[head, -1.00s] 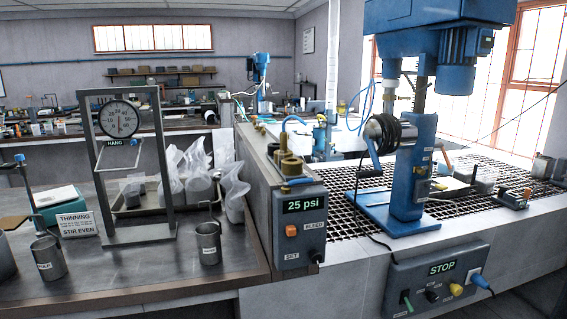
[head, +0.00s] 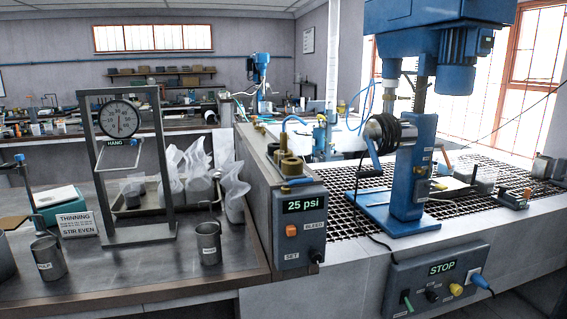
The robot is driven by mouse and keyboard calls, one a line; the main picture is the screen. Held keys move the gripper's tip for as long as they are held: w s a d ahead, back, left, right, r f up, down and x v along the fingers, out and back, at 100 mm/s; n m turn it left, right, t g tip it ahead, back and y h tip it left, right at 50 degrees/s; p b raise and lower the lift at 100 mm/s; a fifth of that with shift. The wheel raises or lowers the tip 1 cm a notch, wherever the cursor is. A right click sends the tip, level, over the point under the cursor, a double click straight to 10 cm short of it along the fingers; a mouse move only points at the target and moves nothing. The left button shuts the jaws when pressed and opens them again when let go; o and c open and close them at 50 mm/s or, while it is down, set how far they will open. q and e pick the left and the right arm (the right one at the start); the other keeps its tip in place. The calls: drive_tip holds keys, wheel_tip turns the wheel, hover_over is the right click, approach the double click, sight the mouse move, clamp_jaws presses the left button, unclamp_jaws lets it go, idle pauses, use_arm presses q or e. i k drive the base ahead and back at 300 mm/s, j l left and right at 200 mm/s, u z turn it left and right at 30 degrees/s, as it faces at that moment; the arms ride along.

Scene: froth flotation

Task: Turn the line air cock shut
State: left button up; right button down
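A grey air box (head: 300,238) stands at the end of the bench ledge, its green display (head: 303,204) reading 25 psi. An orange button (head: 291,230) sits beside a BLEED label, and a dark knob (head: 317,256) is near the SET label. Brass fittings (head: 290,167) stand on the ledge behind the box, with a small blue part (head: 298,182) at their foot. No label names the line air cock, so I cannot tell for certain which part it is or how it is turned. Neither of my grippers is in view.
A blue flotation machine (head: 408,190) stands on the black grating (head: 470,212) at right, above a control box (head: 440,278) showing STOP. At left are a hanging scale frame (head: 165,165), metal cups (head: 208,243) and a tray of bags (head: 140,208). The bench front is partly clear.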

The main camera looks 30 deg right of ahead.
sight(294, 182)
drive_tip(key=z, duration=1)
